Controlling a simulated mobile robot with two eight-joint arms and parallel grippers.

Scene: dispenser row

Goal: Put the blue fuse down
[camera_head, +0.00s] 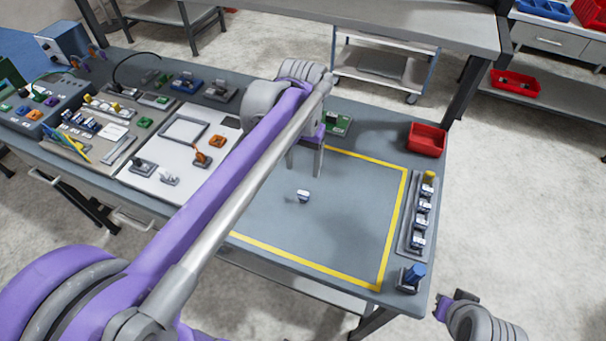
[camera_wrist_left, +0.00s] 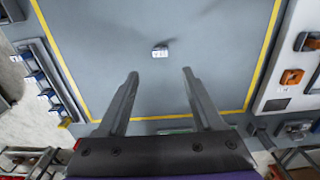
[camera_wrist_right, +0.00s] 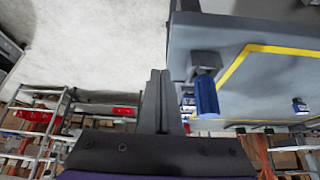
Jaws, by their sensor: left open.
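A small blue-and-white piece, apparently the blue fuse (camera_head: 303,197), rests on the grey table inside the yellow outline. It also shows in the left wrist view (camera_wrist_left: 160,51), just beyond the fingertips and centred between them, apart from both. My left gripper (camera_head: 305,168) is open and empty above the table; its fingers point down, and in the left wrist view (camera_wrist_left: 161,73) nothing is between them. My right gripper (camera_head: 447,305) is off the table's front right corner; in the right wrist view (camera_wrist_right: 160,72) its fingers are together with nothing seen between them.
A grey rack (camera_head: 406,229) with several similar blue-and-white pieces stands at the table's right edge. A dark block with a blue cylinder (camera_head: 416,272) is at the front right corner. A red bin (camera_head: 427,139) is at the back right. The outlined area is otherwise clear.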

